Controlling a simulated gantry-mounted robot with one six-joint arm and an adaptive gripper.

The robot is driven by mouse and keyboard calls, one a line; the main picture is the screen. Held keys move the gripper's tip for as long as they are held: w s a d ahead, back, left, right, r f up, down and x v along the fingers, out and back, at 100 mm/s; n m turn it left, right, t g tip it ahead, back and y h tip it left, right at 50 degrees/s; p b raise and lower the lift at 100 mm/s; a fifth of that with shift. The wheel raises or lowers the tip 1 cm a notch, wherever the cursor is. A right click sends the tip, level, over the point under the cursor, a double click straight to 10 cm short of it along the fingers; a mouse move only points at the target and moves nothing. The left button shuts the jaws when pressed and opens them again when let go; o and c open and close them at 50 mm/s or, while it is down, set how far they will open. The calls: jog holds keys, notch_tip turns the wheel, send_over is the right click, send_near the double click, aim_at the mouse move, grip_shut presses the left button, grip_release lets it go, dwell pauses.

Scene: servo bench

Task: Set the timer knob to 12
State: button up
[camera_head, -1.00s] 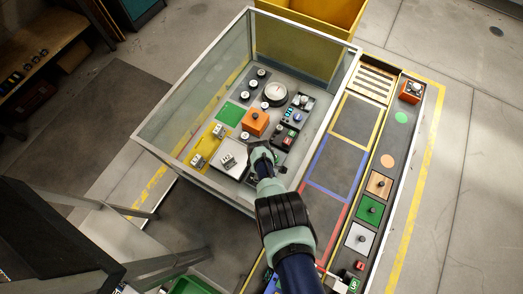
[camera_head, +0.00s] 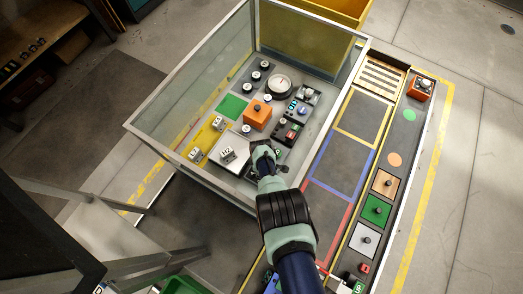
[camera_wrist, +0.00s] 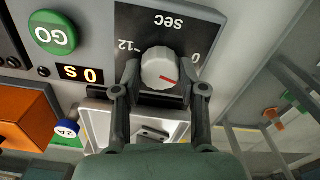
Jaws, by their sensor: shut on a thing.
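The timer knob (camera_wrist: 158,66) is a light grey round dial with a red pointer mark, on a black panel (camera_wrist: 209,22) marked "sec", "0" and "12". The panel appears upside down in the wrist view. The red mark points to the lower right, on the side of the "0". The "12" label (camera_wrist: 127,45) is to the left of the knob. A small display (camera_wrist: 80,74) reads 0 s. My gripper (camera_wrist: 160,77) is shut on the knob, one finger on each side. In the head view my gripper (camera_head: 262,149) hides the knob.
A green GO button (camera_wrist: 54,33) is beside the timer panel. An orange box (camera_head: 257,114) and a white tray (camera_head: 234,151) are near my gripper. Glass walls with a metal frame (camera_head: 186,68) surround the bench area. Coloured floor squares lie to the right.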

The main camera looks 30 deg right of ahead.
jog(key=shift+m, duration=0.3)
jog(key=m, duration=0.4)
jog(key=shift+f, duration=0.1)
jog(key=m, duration=0.4)
jog(key=shift+b, duration=0.35)
jog(key=shift+m, duration=0.4)
jog(key=o, duration=1.1)
jog(key=shift+o, duration=0.2)
